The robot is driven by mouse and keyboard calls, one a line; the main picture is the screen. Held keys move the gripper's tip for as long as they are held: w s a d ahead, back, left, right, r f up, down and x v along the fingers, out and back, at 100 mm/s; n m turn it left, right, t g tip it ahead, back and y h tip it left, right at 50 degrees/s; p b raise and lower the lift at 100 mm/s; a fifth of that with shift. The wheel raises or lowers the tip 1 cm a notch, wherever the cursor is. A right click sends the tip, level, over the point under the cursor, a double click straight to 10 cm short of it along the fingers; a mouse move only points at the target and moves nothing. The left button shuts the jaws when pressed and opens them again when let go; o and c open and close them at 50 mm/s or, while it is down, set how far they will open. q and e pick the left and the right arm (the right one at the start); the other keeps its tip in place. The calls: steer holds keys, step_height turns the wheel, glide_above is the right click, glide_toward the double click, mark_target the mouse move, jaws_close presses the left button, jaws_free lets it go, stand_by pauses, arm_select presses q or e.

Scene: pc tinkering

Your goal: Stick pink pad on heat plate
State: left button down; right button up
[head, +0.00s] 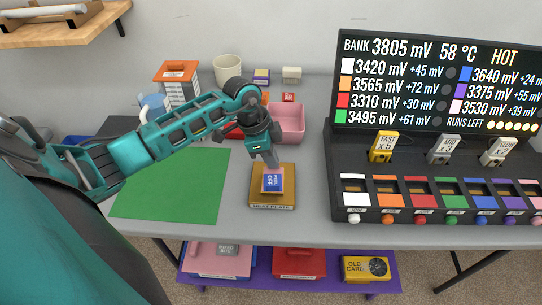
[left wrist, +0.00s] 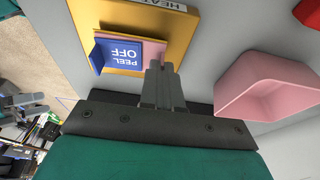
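The pink pad (head: 267,170) is on the plate, mostly covered by a blue "PEEL OFF" sheet (head: 273,182). In the left wrist view, pink shows beside the blue sheet (left wrist: 121,53), whose far edge stands up. My left gripper (head: 271,162) points down at the pad's back edge. Its fingers (left wrist: 162,68) are close together with nothing visible between them. I cannot tell whether the tips touch the pad. My right gripper is not in view.
A pink bin (head: 290,118) stands just behind the plate. A green mat (head: 170,190) lies to the left. The black battery bank (head: 432,150) with colored slots and a display stands to the right. Bare table surrounds the plate's front and right.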

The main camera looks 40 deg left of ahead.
arm_select(q)
steer(key=shift+f, duration=0.55)
stand_by(0.9)
steer(key=c, duration=1.3)
jaws_free()
steer(key=shift+r, duration=0.1)
steer(key=p+v, duration=0.1)
steer(key=v, duration=1.2)
steer(key=shift+d, duration=0.1)
